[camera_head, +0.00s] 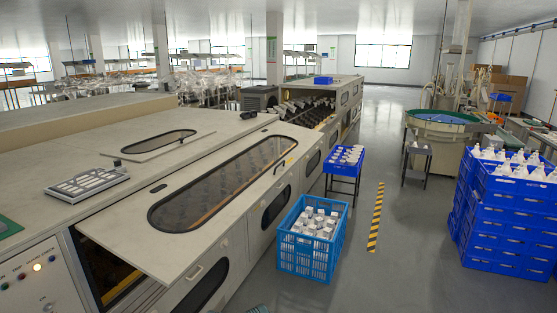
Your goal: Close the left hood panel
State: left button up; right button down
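The large beige hood panel (130,236) lies along the sloping front of the long machine in the head view. It has a long dark oval window (225,180). Its near left end stands out over a dark opening (100,262) with yellow edges, so the panel looks raised or shifted at that end. A thin handle (280,167) shows near its right edge. Whether another panel lies beneath it I cannot tell.
A control panel with buttons (38,268) is at the lower left. A light blue crate (312,255) stands on the floor beside the machine; a blue tray on a stand (343,160) is behind it. Blue crates (505,235) are stacked at right. The grey aisle between is clear.

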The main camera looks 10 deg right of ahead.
aim_at(126, 229)
jog(key=i+l+u, duration=0.1)
jog(key=i+l, duration=0.25)
jog(key=i+l+u, duration=0.1)
jog(key=i+l, duration=0.25)
jog(key=l, duration=0.15)
jog(key=i+l+u, duration=0.1)
jog(key=i+l, duration=0.25)
jog(key=i+l+u, duration=0.15)
jog(key=i+l, duration=0.15)
jog(key=l, duration=0.3)
